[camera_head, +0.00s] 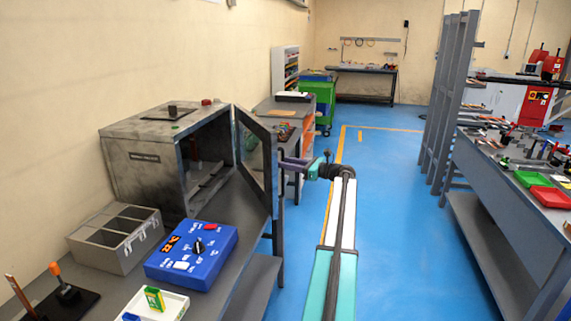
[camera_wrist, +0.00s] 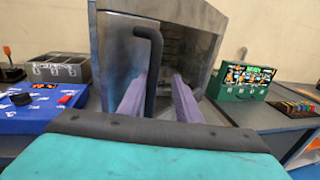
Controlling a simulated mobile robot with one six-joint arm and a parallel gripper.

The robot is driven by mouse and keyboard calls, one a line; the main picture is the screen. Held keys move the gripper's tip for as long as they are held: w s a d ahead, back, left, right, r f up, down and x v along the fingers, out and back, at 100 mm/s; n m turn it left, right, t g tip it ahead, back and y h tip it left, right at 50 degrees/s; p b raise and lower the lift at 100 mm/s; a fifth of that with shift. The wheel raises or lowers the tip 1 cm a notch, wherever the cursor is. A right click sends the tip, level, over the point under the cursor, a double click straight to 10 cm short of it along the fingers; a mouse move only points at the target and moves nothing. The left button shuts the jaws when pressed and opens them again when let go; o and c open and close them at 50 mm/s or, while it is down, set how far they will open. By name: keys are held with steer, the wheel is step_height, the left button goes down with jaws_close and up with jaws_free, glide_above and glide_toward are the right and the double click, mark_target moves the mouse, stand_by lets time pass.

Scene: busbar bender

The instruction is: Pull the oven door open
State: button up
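The oven (camera_head: 150,150) is a worn grey metal box on the bench at left in the head view. Its door (camera_head: 269,200) stands partly open, swung out from the front, and the dark inside shows. In the wrist view the door (camera_wrist: 115,70) is at left, with the brick-like oven interior (camera_wrist: 190,60) to its right. A dark vertical bar handle (camera_wrist: 149,60) is on the door. My gripper (camera_wrist: 160,90) is open, its purple fingers spread with the handle's lower part between them, nearer the left finger. In the head view my gripper (camera_head: 290,165) is beside the door, partly hidden by it.
A blue control box (camera_head: 192,251), a grey bin (camera_head: 117,238) and a white tray (camera_head: 155,305) stand on the bench before the oven. A green box (camera_wrist: 242,80) stands right of the oven in the wrist view. The blue floor aisle (camera_head: 395,220) is clear.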

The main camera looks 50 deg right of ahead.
steer(key=b+v, duration=0.3)
steer(key=v, duration=1)
steer(key=shift+s, duration=0.1)
